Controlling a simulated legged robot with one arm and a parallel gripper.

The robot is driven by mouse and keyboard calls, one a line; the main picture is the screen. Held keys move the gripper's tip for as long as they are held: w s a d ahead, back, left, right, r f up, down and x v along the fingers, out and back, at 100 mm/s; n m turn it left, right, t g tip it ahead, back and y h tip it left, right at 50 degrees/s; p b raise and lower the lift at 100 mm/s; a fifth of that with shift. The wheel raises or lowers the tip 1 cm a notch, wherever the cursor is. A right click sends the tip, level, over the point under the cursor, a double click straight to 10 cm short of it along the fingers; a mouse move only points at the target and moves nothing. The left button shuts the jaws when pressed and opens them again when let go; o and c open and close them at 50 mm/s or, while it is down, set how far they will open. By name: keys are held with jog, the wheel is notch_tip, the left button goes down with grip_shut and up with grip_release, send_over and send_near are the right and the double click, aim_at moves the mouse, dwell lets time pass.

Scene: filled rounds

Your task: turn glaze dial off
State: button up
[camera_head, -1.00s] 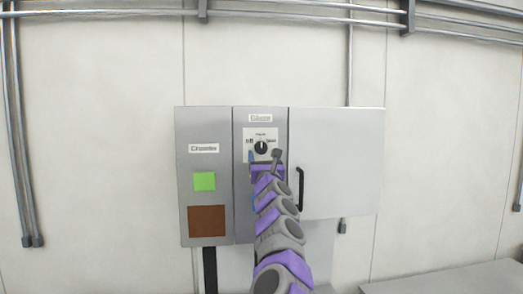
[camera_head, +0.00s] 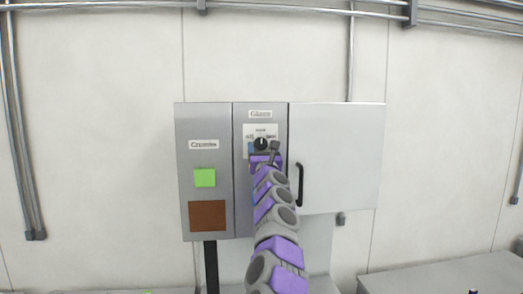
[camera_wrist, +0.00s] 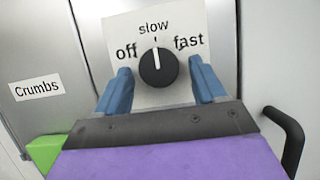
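The glaze dial (camera_wrist: 158,67) is a round black knob with a white pointer line on a white plate (camera_wrist: 187,22) marked off, slow and fast. Its pointer points up, at slow. In the head view the dial (camera_head: 261,143) sits under the "Glaze" label (camera_head: 261,114). My gripper (camera_wrist: 162,86) is open, with one blue finger at the lower left of the knob and the other at the lower right. The fingers look apart from the knob; the exact depth is hard to tell. In the head view my arm hides the lower part of the panel.
Left of the dial is the "Crumbs" panel (camera_head: 204,145) with a green square (camera_head: 205,178) and a brown square (camera_head: 207,215). On the right is a grey cabinet door (camera_head: 337,155) with a black handle (camera_head: 299,185). A grey surface (camera_head: 440,278) lies at the lower right.

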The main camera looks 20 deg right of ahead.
jog(key=c, duration=1)
jog(key=shift+n+y, duration=0.4)
jog(key=shift+n, duration=0.2)
jog(key=shift+d+n+y, duration=0.2)
jog(key=shift+n+y, duration=0.2)
jog(key=shift+n, duration=0.4)
jog(key=n+y, duration=0.1)
jog(key=n, duration=0.1)
jog(key=n+y, duration=0.1)
jog(key=n, duration=0.2)
jog(key=shift+s+d+r, duration=0.1)
jog(key=shift+d, duration=0.1)
jog(key=n+y+p, duration=0.1)
jog(key=n, duration=0.1)
jog(key=n+y+p, duration=0.1)
jog(key=n+y, duration=0.1)
jog(key=n, duration=0.1)
jog(key=shift+d+r+n+g, duration=0.1)
jog(key=shift+d+n+g, duration=0.1)
jog(key=shift+n+g, duration=0.1)
jog(key=shift+n+g+y+p, duration=0.4)
jog(key=shift+n+y+p, duration=0.15)
jog(key=shift+n, duration=0.85)
